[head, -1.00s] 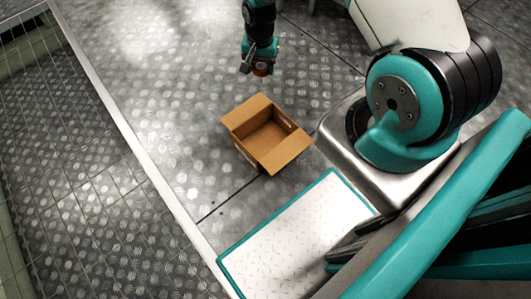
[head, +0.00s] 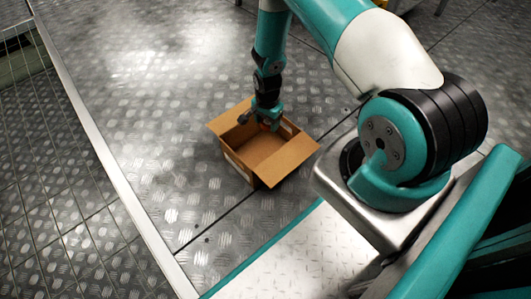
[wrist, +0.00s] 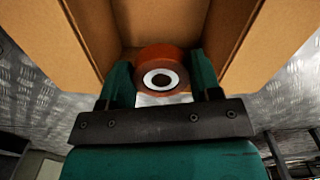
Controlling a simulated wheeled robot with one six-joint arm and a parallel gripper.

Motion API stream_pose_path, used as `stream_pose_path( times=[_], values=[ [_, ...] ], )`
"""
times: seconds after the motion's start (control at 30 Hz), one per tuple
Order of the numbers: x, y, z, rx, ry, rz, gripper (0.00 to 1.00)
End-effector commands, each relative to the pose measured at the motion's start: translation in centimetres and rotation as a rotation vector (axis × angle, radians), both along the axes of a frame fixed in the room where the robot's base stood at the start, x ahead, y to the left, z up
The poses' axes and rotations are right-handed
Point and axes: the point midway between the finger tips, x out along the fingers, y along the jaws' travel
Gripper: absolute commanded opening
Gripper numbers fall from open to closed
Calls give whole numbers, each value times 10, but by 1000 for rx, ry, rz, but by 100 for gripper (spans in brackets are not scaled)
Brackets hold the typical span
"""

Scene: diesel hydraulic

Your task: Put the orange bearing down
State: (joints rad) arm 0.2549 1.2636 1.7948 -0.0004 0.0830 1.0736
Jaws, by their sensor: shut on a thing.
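The orange bearing (wrist: 163,58) shows in the wrist view as an orange ring with a white inner ring and a dark centre. My gripper (wrist: 160,85) is shut on it, with one finger on each side. In the head view the bearing is a small orange patch (head: 266,126) below my gripper (head: 267,120), mostly hidden by it. My gripper is over the back part of an open cardboard box (head: 250,180). The box walls also flank the bearing in the wrist view (wrist: 90,30). I cannot tell whether the bearing touches the box.
The box stands on a patterned metal floor (head: 120,110) with its flaps spread. A white platform with a teal edge (head: 290,262) lies in front of it. A pale rail and mesh fence (head: 60,170) run along the left. Floor left of the box is clear.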

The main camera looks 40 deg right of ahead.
Motion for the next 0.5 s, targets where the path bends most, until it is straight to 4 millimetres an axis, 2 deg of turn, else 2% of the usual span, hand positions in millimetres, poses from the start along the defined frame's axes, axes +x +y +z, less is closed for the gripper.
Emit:
stream_pose_path(
  times=[0.03, 0.2, 0.33, 0.5],
  values=[
    [-1, 0, -25, 0, 2, 1, 33],
    [0, 0, -71, 0, 1, 2, 33],
    [0, 0, -95, 0, 0, 2, 33],
    [0, 0, -105, 0, 0, 2, 33]
  ],
)
